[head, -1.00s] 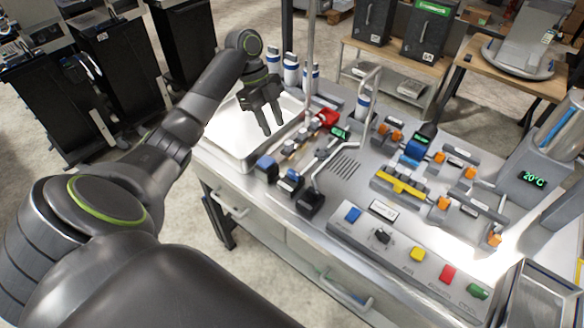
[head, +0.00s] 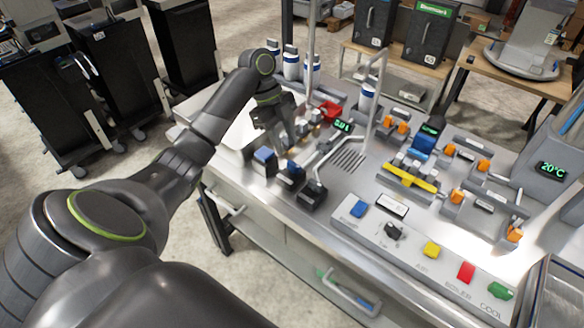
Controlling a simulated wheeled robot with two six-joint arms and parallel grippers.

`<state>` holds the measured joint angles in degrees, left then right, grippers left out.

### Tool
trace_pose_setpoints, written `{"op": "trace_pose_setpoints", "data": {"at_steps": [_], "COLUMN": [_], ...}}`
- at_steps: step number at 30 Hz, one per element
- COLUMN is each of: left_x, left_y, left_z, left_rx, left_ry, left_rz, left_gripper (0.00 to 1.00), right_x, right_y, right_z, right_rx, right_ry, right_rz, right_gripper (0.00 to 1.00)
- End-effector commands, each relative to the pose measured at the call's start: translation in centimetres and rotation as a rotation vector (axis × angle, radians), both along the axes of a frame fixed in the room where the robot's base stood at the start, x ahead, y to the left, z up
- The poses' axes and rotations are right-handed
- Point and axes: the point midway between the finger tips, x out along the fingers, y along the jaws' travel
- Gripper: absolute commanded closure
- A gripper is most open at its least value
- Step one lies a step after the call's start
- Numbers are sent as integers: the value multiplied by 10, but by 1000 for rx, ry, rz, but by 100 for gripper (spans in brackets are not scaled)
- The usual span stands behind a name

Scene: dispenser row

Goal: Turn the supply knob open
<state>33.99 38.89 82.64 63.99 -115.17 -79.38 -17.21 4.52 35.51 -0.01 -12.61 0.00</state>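A red knob (head: 329,111) sits at the back left of the steel bench, beside a small green display. A small black knob (head: 394,231) stands on the sloped front panel. No label I can read marks either as the supply knob. My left gripper (head: 285,137) is low over the bench's left part, to the left of and nearer than the red knob, among brass-coloured fittings. Its fingers blend with dark parts there, so contact and finger gap cannot be told. My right gripper is out of view.
Blue-topped black blocks (head: 264,160) stand just in front of my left gripper. A bent steel pipe (head: 321,165) and a tall upright pipe rise nearby. The front panel (head: 420,262) carries blue, yellow, red and green buttons.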

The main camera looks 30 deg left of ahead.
Motion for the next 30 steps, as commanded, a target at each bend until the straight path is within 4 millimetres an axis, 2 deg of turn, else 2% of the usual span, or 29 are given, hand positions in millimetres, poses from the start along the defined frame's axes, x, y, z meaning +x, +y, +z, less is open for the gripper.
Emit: {"op": "trace_pose_setpoints", "data": {"at_steps": [1,6,8,15,23,30], "left_x": [0,-1,-2,-2,-2,-2], "left_y": [-3,-15,-19,-24,-24,-24], "left_z": [-14,-39,-43,-58,-59,-59], "left_rx": [-1,-1,-3,0,1,1], "left_ry": [1,0,4,0,0,0], "left_rz": [0,1,1,1,1,1], "left_gripper": [65,65,65,65,65,96], "right_x": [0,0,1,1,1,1], "right_y": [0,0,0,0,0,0], "right_z": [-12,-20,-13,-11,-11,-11], "right_rx": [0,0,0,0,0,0], "right_ry": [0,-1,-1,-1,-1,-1], "right_rz": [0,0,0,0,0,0], "right_gripper": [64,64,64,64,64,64]}}
